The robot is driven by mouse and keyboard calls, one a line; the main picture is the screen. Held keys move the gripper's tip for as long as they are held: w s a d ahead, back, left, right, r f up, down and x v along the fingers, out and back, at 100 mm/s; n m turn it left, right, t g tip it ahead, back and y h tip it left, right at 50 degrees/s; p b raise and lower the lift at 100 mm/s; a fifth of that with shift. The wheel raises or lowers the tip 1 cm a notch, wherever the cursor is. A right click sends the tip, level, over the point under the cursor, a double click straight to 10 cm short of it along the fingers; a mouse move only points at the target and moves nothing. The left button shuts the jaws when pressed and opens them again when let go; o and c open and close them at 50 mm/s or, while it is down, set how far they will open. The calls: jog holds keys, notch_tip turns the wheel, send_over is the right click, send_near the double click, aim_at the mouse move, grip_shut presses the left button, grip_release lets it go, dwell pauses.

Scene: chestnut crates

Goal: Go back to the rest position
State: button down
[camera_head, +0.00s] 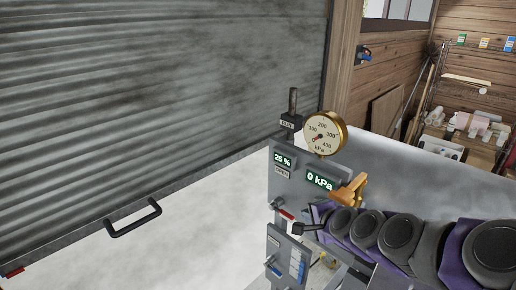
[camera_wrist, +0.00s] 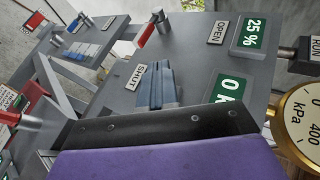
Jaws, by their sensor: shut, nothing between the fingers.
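My gripper shows in the wrist view (camera_wrist: 157,80) as two blue-grey fingers pressed together and empty, above a dark bracket and a purple part of my arm. In the head view my gripper (camera_head: 298,230) is a small dark tip in front of the grey control panel (camera_head: 325,167), just right of a red-handled lever (camera_head: 286,215). The lever also shows in the wrist view (camera_wrist: 147,32), apart from the fingers. The fingers appear beside the SHUT label (camera_wrist: 137,77); I cannot tell whether they touch the panel. My purple and grey arm reaches in from the lower right.
A round brass-rimmed gauge (camera_head: 325,134) stands atop the panel. Its displays read 25 % (camera_head: 283,160) and 0 kPa (camera_head: 320,181).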

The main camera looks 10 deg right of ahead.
jog(key=s+a+f+n+g+y, duration=0.1)
jog(key=s+a+f+n+g, duration=0.15)
jog(key=s+a+n, duration=0.45)
jog(key=s+a+f+n+g, duration=0.1)
jog(key=s+a+n+g, duration=0.25)
jog(key=s, duration=0.55)
jog(key=s+d+n+g+h, duration=0.1)
jog(key=s+n+g+h, duration=0.2)
jog(key=s, duration=1.6)
jog(key=n+g, duration=0.2)
jog(key=g, duration=0.2)
jog(key=shift+d+r, duration=0.3)
jog(key=shift+d, duration=0.1)
